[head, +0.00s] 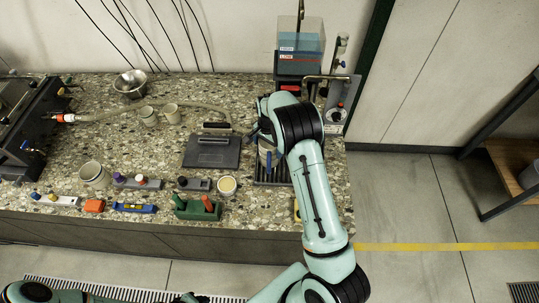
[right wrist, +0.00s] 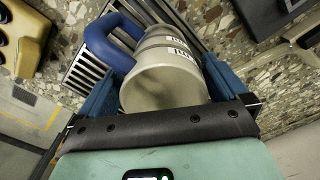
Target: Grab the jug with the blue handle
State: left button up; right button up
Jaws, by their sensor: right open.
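The jug (right wrist: 165,85) is a beige-grey cylinder with white labels and a thick blue handle (right wrist: 108,42) in the right wrist view. It stands on a slotted metal drain grate (right wrist: 88,68). My right gripper (right wrist: 168,62) is open, with its blue fingers on either side of the jug's body; I cannot tell whether they touch it. In the head view the jug (head: 266,148) is mostly hidden by my right arm, and my right gripper (head: 266,136) is over the grate's area. My left gripper is not in view; only parts of my left arm show at the bottom left.
A dark flat plate (head: 212,151) lies left of the grate. Grey cups (head: 95,175), a yellow-filled bowl (head: 227,186) and a green holder (head: 197,209) stand on the speckled counter. A clear tank (head: 301,45) with blue liquid stands behind my right arm.

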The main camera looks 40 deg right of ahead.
notch_tip(320, 180, down, 2)
jog(key=shift+w+f, duration=0.1)
jog(key=shift+w, duration=0.05)
jog(key=c, duration=0.9)
jog(key=shift+o, duration=0.2)
jog(key=shift+r, duration=0.2)
